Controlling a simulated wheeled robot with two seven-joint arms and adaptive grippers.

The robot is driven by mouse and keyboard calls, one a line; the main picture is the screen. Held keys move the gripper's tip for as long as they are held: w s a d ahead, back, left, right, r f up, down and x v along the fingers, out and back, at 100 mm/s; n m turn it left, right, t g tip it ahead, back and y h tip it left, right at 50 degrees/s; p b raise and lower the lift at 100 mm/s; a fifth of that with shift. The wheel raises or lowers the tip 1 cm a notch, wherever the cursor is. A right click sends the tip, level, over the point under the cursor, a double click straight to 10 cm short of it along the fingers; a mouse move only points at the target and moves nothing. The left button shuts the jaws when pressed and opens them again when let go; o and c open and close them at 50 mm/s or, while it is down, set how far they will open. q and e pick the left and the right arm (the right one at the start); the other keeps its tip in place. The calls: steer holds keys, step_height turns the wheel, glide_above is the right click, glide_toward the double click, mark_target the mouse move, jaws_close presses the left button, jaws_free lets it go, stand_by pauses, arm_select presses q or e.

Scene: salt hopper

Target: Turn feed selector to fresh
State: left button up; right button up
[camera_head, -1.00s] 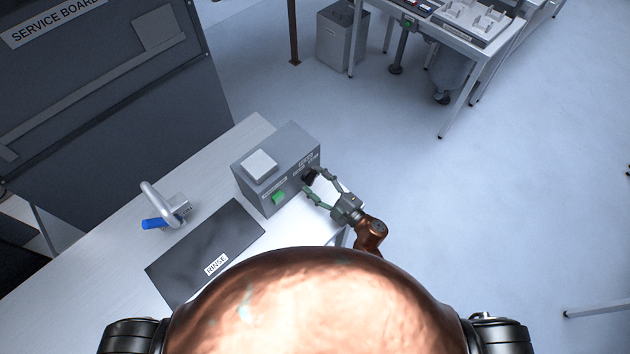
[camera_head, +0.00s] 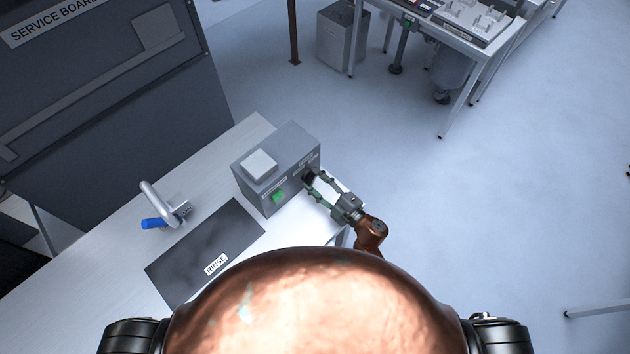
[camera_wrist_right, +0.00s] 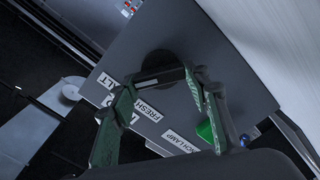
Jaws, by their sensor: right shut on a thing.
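The feed selector is a black round knob with a bar grip (camera_wrist_right: 160,68) on the front of a grey box (camera_head: 247,187). In the head view the knob (camera_head: 308,176) is partly hidden by my right gripper. My right gripper (camera_head: 316,182) is shut on the knob; in the wrist view its green fingers (camera_wrist_right: 158,88) sit on either side of the bar. A FRESH label (camera_wrist_right: 147,108) is beside the knob, and another label ending in "LT" (camera_wrist_right: 107,82) is near it. The bar's exact pointing is hard to tell. My left gripper is not in view.
The box front also has a green button (camera_head: 278,196), with a lamp label near it. A grey tap with a blue handle (camera_head: 154,223) and a dark RINSE panel (camera_head: 190,262) are on the white counter (camera_head: 118,257) to the left. Open floor lies right.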

steer(key=n+b, duration=0.2)
steer(key=n, duration=0.1)
steer(key=shift+f+n, duration=0.25)
steer(key=shift+n, duration=0.05)
arm_select(q)
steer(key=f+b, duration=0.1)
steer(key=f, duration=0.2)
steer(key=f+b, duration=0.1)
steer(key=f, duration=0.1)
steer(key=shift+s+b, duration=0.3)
steer(key=shift+b, duration=0.05)
arm_select(e)
steer(key=n, duration=0.3)
steer(key=shift+s+a+n, duration=0.1)
steer(key=shift+n, duration=0.2)
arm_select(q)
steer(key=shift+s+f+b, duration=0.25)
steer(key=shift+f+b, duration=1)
arm_select(e)
steer(key=n, duration=0.4)
steer(key=shift+f, duration=0.15)
arm_select(q)
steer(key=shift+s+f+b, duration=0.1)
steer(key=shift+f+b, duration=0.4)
steer(key=shift+b, duration=0.05)
arm_select(e)
steer(key=shift+n, duration=1)
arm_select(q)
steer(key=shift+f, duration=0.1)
